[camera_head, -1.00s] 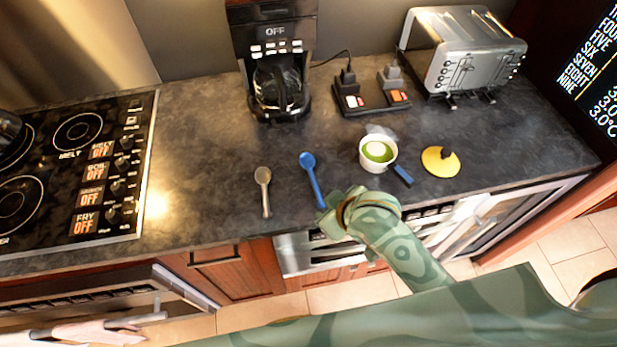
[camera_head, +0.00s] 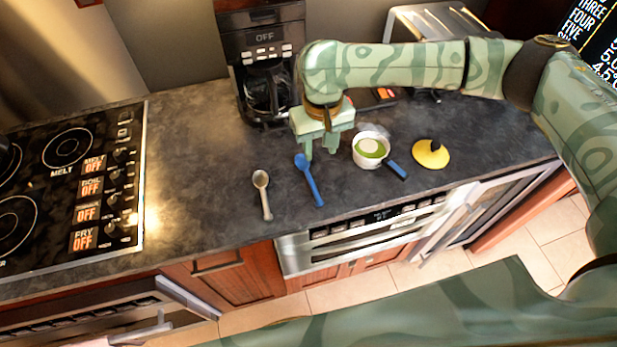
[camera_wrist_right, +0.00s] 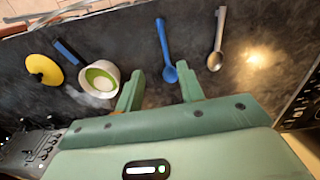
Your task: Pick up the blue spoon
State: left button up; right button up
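The blue spoon (camera_head: 309,178) lies on the dark counter, bowl toward the back and handle toward the front edge. It also shows in the right wrist view (camera_wrist_right: 164,46), with its bowl between the lines of the two fingers. My right gripper (camera_head: 320,152) is above the counter just behind the spoon, fingers pointing down and apart. In the right wrist view the open gripper (camera_wrist_right: 160,88) has nothing held between its fingers. It appears above the spoon, but contact cannot be told. My left gripper is not in view.
A grey spoon (camera_head: 262,192) lies left of the blue one. A white pot (camera_head: 369,151) with a blue handle and a yellow lid (camera_head: 431,154) are to the right. A coffee maker (camera_head: 265,85) stands behind. The stove (camera_head: 75,180) is at left.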

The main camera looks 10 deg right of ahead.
jog(key=b, duration=0.3)
send_over(316, 191)
jog(key=f, duration=1.1)
jog(key=shift+d, duration=0.25)
jog(key=f, duration=0.1)
jog(key=f+b, duration=0.1)
jog(key=f, duration=0.3)
jog(key=shift+a+f+b, duration=0.1)
jog(key=shift+a+b, duration=0.15)
jog(key=shift+b, duration=0.1)
grip_shut()
